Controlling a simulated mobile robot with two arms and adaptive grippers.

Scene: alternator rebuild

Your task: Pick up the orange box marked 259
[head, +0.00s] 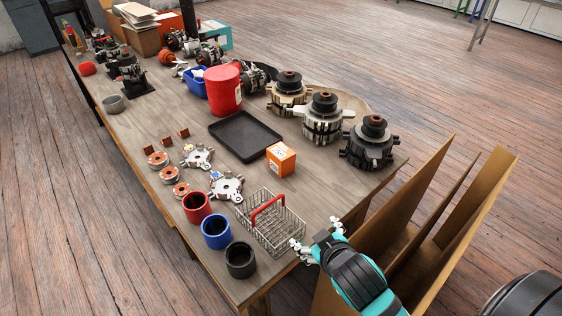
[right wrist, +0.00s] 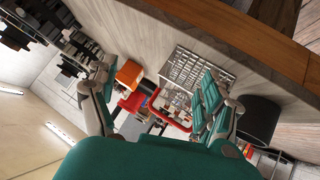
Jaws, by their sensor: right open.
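The orange box (head: 281,159) stands on the wooden workbench, between the black tray and the wire basket. It has a white top and a pale label whose number is too small to read. An orange block, apparently this box, shows between my fingers in the right wrist view (right wrist: 128,74). My right gripper (head: 317,236) is open and empty by the bench's near right edge, beside the wire basket and apart from the box. Its two spread fingers show in the right wrist view (right wrist: 156,80). My left gripper is not in view.
The black tray (head: 245,136) and alternators (head: 370,143) flank the box. Tall brown panels (head: 405,220) stand right.

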